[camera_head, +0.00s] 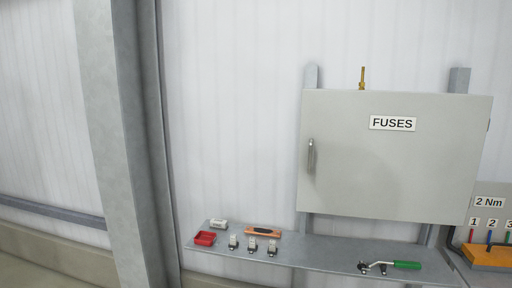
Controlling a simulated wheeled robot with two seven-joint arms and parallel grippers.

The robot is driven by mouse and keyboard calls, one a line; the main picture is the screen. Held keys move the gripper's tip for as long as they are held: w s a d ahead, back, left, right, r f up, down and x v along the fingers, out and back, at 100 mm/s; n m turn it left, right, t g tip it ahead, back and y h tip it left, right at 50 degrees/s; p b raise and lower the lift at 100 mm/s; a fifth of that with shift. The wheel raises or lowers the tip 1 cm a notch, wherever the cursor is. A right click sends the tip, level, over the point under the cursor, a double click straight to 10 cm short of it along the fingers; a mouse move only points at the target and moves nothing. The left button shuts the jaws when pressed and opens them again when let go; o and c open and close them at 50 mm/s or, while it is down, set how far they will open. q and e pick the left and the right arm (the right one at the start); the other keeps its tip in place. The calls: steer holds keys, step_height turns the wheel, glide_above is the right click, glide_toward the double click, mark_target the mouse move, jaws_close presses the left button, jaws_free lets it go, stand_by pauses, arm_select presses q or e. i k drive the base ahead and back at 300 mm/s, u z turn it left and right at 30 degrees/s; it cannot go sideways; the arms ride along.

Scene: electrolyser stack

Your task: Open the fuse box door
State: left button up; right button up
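The fuse box (400,185) is a grey cabinet with a "FUSES" label (393,123) on its door, at the right of the head view. Its door looks shut. A metal handle (311,156) stands upright near the door's left edge. A hinge-like part shows at the box's right edge, too small to tell clearly. Neither of my grippers is in the head view.
A grey shelf (320,256) below the box holds a red tray (205,238), a white cylinder (218,223), several small fuse-like parts (252,245), an orange-and-black tool (263,232) and a green-handled wrench (404,265). A grey post (115,130) stands left. An orange holder (488,256) sits right.

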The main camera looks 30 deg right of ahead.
mark_target(412, 157)
steer(key=u, duration=0.1)
steer(key=i, duration=0.9)
steer(key=z, duration=0.95)
steer(key=i, duration=0.6)
steer(key=z, duration=0.65)
